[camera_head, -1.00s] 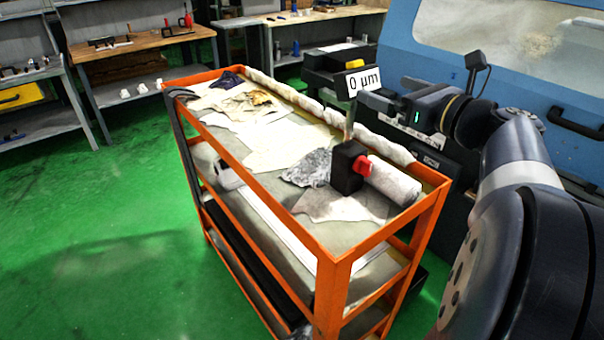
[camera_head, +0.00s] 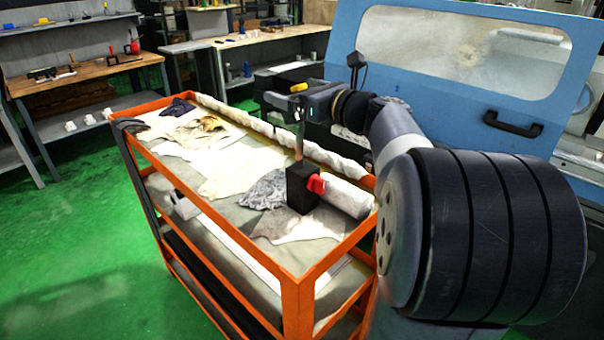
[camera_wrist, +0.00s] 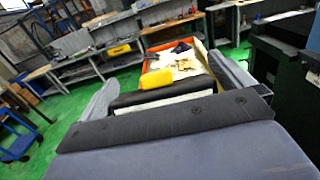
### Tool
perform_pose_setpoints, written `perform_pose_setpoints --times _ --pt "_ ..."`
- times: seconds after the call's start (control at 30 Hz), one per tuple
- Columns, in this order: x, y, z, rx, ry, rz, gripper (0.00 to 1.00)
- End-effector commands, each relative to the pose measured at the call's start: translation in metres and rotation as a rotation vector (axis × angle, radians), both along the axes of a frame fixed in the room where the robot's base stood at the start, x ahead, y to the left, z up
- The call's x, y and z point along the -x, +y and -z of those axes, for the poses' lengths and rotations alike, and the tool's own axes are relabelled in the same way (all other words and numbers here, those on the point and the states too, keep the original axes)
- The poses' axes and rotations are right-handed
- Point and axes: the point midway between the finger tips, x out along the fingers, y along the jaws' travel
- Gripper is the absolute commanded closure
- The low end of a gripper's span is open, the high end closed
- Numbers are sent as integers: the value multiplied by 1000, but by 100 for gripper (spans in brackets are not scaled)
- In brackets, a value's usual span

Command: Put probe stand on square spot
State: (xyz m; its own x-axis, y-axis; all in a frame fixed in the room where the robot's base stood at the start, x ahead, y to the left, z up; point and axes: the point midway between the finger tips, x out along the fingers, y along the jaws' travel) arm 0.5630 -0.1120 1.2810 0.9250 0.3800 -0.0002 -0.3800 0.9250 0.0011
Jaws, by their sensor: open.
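The probe stand (camera_head: 302,188) is upright on the cloths at the near right end of the orange cart. It has a black block base with a red knob and a thin rod rising from it. My gripper (camera_head: 283,103) is at the top of the rod, hiding most of the stand's head; a yellow part (camera_head: 298,87) shows just above. In the wrist view my gripper (camera_wrist: 165,90) is open, with the yellow part (camera_wrist: 155,82) and a dark bar between its fingers. I cannot tell whether either finger touches. I cannot make out a square spot.
The orange cart (camera_head: 290,275) has a raised rim and holds rags and a white roll (camera_head: 345,196) beside the stand. The blue machine (camera_head: 450,65) stands at the right. A wooden workbench (camera_head: 85,75) is at the back left. Green floor (camera_head: 90,220) is free at left.

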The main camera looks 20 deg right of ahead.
Motion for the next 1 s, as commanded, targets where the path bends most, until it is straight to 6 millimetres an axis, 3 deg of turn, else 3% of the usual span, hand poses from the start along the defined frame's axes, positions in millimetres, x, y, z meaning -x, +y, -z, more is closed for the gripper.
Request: perform_pose_setpoints --times 0.3,1.0 --pt "-6 2 0 1 0 1 0" --pt "-6 2 0 1 0 1 57"
